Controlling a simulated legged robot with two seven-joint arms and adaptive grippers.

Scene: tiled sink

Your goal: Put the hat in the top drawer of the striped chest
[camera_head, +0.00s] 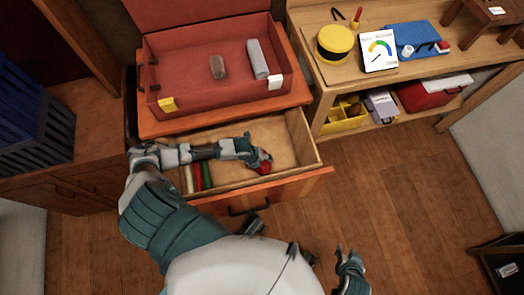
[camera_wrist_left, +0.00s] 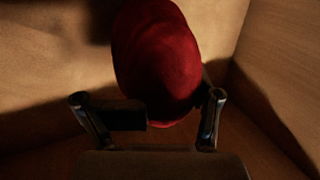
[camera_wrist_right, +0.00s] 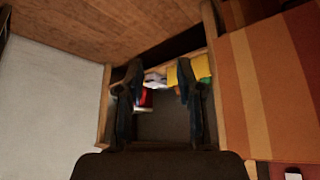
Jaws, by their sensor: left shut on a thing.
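The red hat (camera_wrist_left: 158,55) is between the fingers of my left gripper in the left wrist view. In the head view a little of the hat (camera_head: 265,166) shows beyond the fingers. My left gripper (camera_head: 252,156) is shut on it, inside the open top drawer (camera_head: 295,130) of the striped chest (camera_head: 160,128). Wooden drawer walls surround the hat in the left wrist view; whether it touches the drawer floor I cannot tell. My right gripper (camera_head: 351,258) is open and empty, low over the floor outside the chest; it also shows in the right wrist view (camera_wrist_right: 160,68).
Red and green rolled items (camera_head: 202,176) lie in the drawer's left part. An open red case (camera_head: 200,35) sits on the chest. The wooden floor (camera_head: 410,190) is clear.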

